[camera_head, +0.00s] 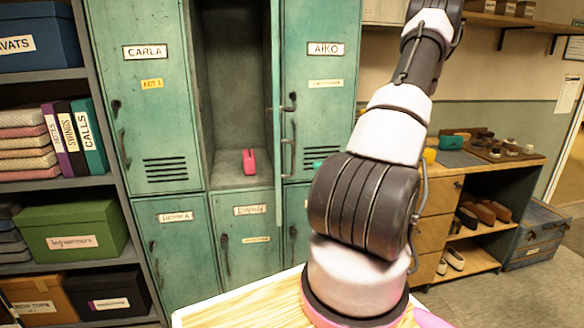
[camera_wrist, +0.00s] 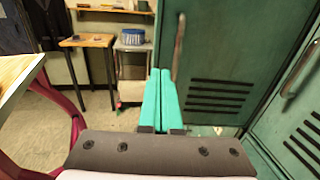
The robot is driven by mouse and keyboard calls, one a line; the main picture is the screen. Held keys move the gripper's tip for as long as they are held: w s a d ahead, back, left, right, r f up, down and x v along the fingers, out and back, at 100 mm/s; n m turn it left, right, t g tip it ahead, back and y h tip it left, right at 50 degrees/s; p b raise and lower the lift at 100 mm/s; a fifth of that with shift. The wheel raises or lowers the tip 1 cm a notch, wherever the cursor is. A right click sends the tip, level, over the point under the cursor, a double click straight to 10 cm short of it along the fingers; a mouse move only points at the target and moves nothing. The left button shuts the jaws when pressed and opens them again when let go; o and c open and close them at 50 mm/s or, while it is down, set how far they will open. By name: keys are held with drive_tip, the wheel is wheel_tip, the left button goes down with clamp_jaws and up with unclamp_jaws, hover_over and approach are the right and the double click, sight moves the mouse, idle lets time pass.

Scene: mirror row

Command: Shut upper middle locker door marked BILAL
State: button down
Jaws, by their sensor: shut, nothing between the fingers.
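The upper middle locker (camera_head: 228,90) stands open between the CARLA and AIKO doors. Its teal door (camera_head: 278,120) is swung out toward the right side and shows nearly edge-on; I cannot read a name on it. In the wrist view a teal door (camera_wrist: 215,70) with vent slots and a handle (camera_wrist: 178,45) fills the middle, which looks like the open door's outer face. My gripper (camera_wrist: 160,103) has its teal fingers together, empty, pointing near the handle-side edge; I cannot tell whether they touch. In the head view my arm hides most of the gripper.
A pink object (camera_head: 249,161) sits on the open locker's floor. The CARLA door (camera_head: 145,90) and AIKO door (camera_head: 325,70) are shut. Shelves (camera_head: 60,185) with boxes stand left. A wooden bench (camera_head: 480,165) with shoes is right. A wooden surface (camera_head: 245,308) is in front.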

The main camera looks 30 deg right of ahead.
sight(292, 167)
drive_tip(key=x, duration=0.9)
drive_tip(key=shift+a, duration=0.1)
